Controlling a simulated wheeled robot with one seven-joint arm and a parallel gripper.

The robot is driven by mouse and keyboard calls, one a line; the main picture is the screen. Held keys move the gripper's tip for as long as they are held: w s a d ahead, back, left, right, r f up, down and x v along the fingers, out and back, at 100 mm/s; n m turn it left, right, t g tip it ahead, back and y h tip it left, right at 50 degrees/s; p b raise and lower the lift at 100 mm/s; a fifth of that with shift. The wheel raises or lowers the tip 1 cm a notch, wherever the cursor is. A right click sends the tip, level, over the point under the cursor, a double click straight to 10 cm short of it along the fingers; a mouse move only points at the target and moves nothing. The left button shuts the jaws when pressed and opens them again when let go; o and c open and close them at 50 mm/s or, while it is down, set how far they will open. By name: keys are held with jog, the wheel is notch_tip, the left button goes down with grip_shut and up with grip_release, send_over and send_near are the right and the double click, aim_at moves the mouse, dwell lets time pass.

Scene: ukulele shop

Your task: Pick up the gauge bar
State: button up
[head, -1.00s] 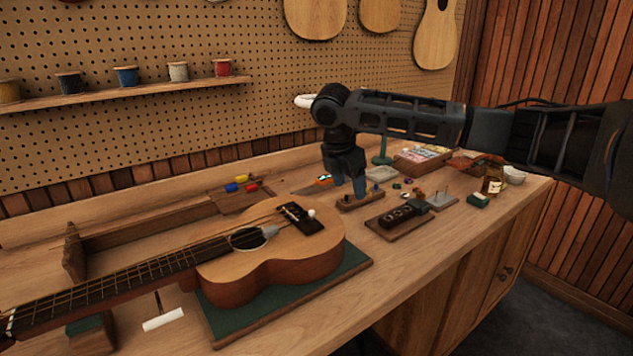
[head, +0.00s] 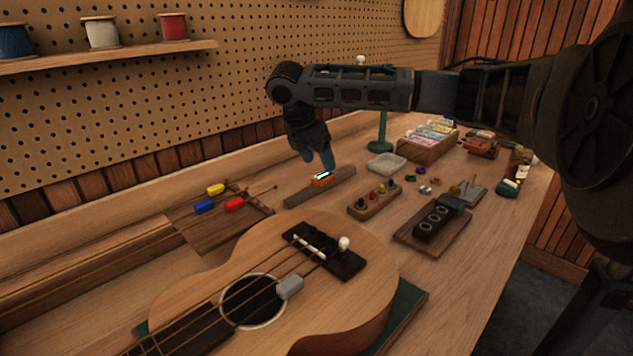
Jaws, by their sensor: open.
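A long, flat, grey-brown bar, which looks like the gauge bar (head: 298,196), lies slantwise on the bench behind the ukulele. A small orange block with a bright cyan face (head: 321,179) shows at the bar's middle; I cannot tell if it rests on the bar or is part of it. My gripper (head: 320,164) points down just above the orange block, its blue fingers apart. One finger partly hides the other, and I cannot tell whether they touch anything.
The ukulele (head: 330,259) lies in front on a green-topped board. A tray with coloured pieces (head: 240,222) is left of the bar; a peg rack (head: 374,200) and a pale dish (head: 386,163) are to its right. A green stand (head: 380,130) rises behind the dish.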

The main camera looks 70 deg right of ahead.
aim_at(323, 175)
jog(key=shift+p+x, duration=0.35)
jog(key=shift+x, duration=3.1)
jog(key=shift+w, duration=0.15)
jog(key=c, duration=1.2)
